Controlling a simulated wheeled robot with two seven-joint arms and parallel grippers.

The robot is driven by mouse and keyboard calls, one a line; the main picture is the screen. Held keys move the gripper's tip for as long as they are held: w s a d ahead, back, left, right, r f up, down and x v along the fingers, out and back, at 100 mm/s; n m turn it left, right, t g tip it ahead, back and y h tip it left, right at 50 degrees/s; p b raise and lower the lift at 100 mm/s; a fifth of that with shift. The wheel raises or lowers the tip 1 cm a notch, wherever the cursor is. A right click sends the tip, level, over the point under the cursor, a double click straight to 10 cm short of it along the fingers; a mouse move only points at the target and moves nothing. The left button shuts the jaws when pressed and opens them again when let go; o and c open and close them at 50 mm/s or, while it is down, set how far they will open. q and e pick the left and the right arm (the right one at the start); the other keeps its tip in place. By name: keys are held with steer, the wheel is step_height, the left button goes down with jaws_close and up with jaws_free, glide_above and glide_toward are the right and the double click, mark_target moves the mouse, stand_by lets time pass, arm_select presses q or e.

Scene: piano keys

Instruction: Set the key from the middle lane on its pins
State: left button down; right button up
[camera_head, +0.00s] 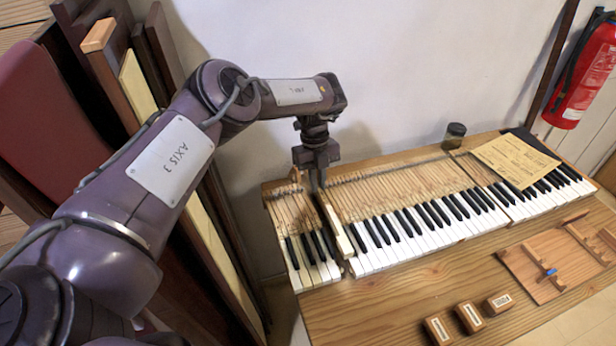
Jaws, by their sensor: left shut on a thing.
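My left gripper (318,184) points down over the left part of the keyboard and is shut on a piano key (337,228). The key is a long wooden stick with a white front end that faces the table's front edge. It lies along the direction of the other keys, over or in a dark gap in the row; I cannot tell whether it touches the pins, which are hidden. A wooden tray with lanes (525,277) lies at the right of the table, with a small blue piece (549,272) on it. My right gripper is not in view.
The keyboard (430,232) fills the back of the wooden table (400,308), with keys close on both sides of the gap. Several small labelled blocks (469,317) stand in front. A dark jar (455,132) and paper sheets (512,158) are at the back.

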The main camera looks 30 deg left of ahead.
mark_target(318, 195)
arm_select(q)
steer(key=shift+b+x, duration=0.8)
steer(key=shift+x, duration=0.15)
step_height(318, 195, down, 3)
steer(key=shift+w+a+r+b, duration=0.1)
steer(key=shift+b, duration=1.15)
steer(key=shift+f+b, duration=0.3)
steer(key=shift+b+x, duration=0.4)
steer(key=shift+x, duration=0.35)
steer(key=shift+w+a+f, duration=0.1)
steer(key=shift+w+f, duration=0.05)
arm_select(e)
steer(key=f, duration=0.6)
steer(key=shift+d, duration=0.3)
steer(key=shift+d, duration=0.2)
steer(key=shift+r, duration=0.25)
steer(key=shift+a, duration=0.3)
arm_select(q)
steer(key=shift+p, duration=0.4)
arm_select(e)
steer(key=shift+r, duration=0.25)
